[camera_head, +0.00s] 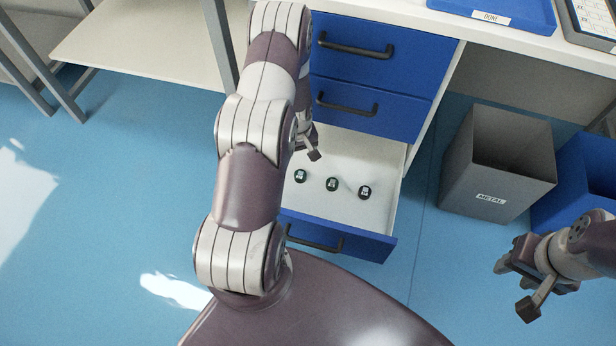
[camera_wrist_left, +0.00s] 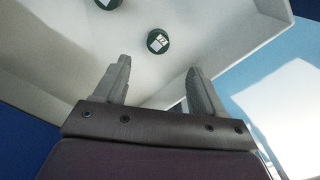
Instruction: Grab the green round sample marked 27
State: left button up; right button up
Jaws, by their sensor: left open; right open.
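Three small dark round samples with white labels lie in a row in the open bottom drawer: a left one (camera_head: 300,176), a middle one (camera_head: 332,184) and a right one (camera_head: 364,192). In the left wrist view a green round sample (camera_wrist_left: 158,41) shows a label that looks like 27, though the print is small. Another green sample (camera_wrist_left: 108,3) is cut off at the top edge. My left gripper (camera_wrist_left: 158,66) is open and empty, its fingers pointing towards the labelled sample and apart from it. In the head view its arm partly hides it. My right gripper (camera_head: 515,287) is open and empty at the lower right.
The open drawer (camera_head: 385,215) has a white inside and a blue front with a dark handle. Two shut blue drawers are above it. A grey bin marked METAL (camera_head: 465,180) and a blue bin (camera_head: 580,185) stand to the right. A blue tray (camera_head: 510,12) lies on the worktop.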

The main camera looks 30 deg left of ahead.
pick_arm(q)
jog(key=b, duration=0.2)
send_over(300, 174)
notch_tip(300, 174, down, 5)
jog(key=shift+s+f, duration=0.1)
jog(key=shift+s, duration=0.05)
notch_tip(300, 174, down, 5)
jog(key=b, duration=0.2)
jog(key=shift+b, duration=0.35)
pick_arm(e)
notch_tip(300, 174, down, 6)
jog(key=shift+r, duration=0.2)
pick_arm(q)
jog(key=c, duration=1.2)
